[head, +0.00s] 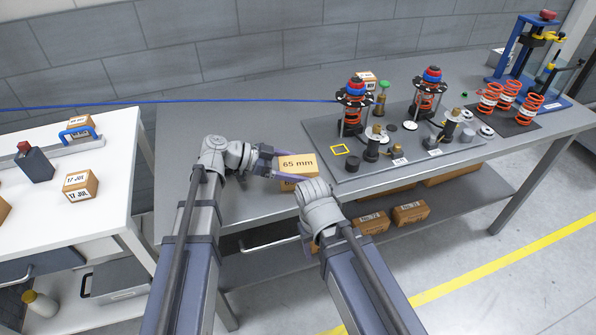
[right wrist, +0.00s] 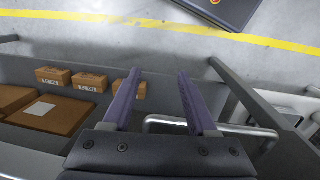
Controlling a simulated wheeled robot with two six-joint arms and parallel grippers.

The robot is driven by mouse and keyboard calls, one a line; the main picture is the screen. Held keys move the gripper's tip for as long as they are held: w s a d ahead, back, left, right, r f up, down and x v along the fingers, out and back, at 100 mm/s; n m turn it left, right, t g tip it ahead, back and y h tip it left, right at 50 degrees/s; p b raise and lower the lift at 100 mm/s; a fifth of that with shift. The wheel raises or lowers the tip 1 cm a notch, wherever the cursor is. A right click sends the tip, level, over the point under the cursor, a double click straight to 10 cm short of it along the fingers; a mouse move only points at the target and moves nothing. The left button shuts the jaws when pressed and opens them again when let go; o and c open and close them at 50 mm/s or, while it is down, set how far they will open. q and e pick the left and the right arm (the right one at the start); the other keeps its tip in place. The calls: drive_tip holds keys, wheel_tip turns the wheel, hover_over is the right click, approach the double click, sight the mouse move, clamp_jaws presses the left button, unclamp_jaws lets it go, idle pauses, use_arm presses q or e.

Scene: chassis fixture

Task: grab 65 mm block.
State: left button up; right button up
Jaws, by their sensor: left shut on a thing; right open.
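The 65 mm block (head: 298,163) is a light tan block with dark "65 mm" lettering. In the head view it is at the front left part of the grey workbench, beside the dark fixture plate. My left gripper (head: 278,165) reaches it from the left and is shut on it. Part of a tan block face shows just below it, partly hidden by my right arm. My right gripper shows in the right wrist view (right wrist: 158,103), open with nothing between its fingers; in the head view its fingers are mostly hidden behind its wrist.
The fixture plate (head: 345,172) carries two spring assemblies (head: 354,105) and several small parts. Red springs (head: 490,97) and a blue press (head: 513,50) stand at the right. Boxes (head: 410,213) sit on the lower shelf. A white table (head: 112,160) is at the left.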

sight(298, 164)
use_arm(q)
drive_tip(key=shift+r, duration=0.1)
wheel_tip(298, 164, up, 10)
drive_tip(key=p, duration=1)
